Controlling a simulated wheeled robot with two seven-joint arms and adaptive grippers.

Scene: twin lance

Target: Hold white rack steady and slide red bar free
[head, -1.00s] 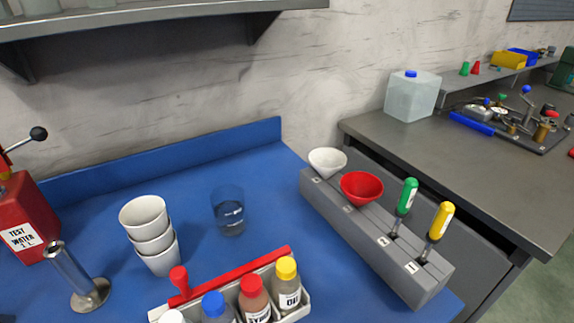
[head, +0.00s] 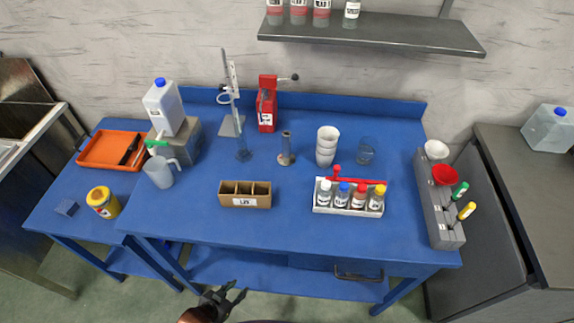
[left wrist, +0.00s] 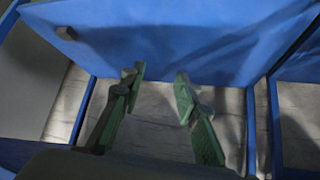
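The white rack (head: 328,210) stands on the right part of the blue table and holds several bottles with white, blue, red and yellow caps. The red bar (head: 358,180) lies along the rack's back edge, with an upright red knob at its left end. My left gripper (head: 231,291) is low in front of the table, well away from the rack. In the left wrist view its green-padded fingers (left wrist: 160,95) are apart with nothing between them. My right gripper is not in view.
A brown divided box (head: 245,201) stands left of the rack. Stacked white cups (head: 326,146) and a clear glass (head: 366,150) stand behind it. A grey tool holder (head: 437,205) is at the right edge. The table front (head: 290,255) is between my left gripper and the tabletop.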

